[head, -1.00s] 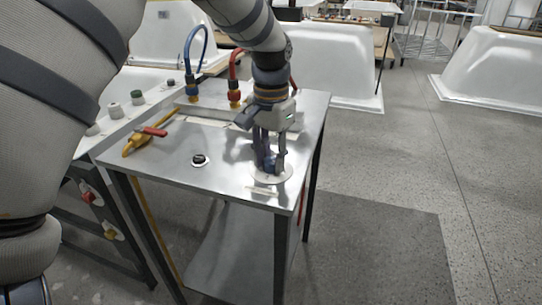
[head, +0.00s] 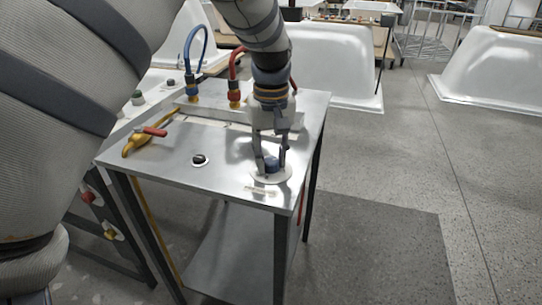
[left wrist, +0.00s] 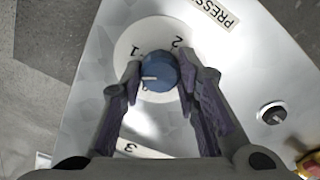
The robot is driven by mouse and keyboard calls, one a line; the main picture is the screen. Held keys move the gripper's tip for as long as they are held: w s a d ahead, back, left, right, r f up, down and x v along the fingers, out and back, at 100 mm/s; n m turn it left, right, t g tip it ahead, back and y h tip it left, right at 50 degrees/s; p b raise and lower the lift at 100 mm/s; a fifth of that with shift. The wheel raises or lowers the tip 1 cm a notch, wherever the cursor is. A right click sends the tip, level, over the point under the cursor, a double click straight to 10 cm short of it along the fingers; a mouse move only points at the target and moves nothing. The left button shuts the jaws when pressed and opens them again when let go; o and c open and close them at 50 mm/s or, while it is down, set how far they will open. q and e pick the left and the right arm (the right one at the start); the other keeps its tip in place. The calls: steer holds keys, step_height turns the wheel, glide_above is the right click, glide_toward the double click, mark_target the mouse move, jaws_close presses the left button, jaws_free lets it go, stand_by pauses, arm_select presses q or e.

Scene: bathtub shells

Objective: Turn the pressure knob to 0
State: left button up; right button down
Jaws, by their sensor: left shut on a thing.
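The blue pressure knob (left wrist: 158,72) sits on a round white dial (left wrist: 125,45) on the metal table top. The dial shows a 1 and a 2 beyond the knob. A white mark on the knob points left in the left wrist view. My left gripper (left wrist: 160,74) points down with its fingers on either side of the knob, shut on it. In the head view my left gripper (head: 270,163) stands over the knob (head: 271,166) near the table's front right corner. My right gripper is not in view.
A black knob (head: 199,160) stands left on the metal table (head: 228,180). A yellow valve with a red handle (head: 146,138) lies at its left edge. Blue (head: 190,60) and red hoses (head: 234,70) rise at the back. Open floor lies to the right.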

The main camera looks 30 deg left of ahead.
mark_target(271, 160)
arm_select(q)
steer(key=n, duration=0.5)
steer(key=shift+n, duration=0.3)
steer(key=n, duration=0.5)
steer(key=shift+f+n, duration=0.1)
steer(key=shift+n, duration=0.2)
steer(key=o, duration=1.2)
steer(key=shift+c, duration=0.2)
step_height(271, 160, up, 12)
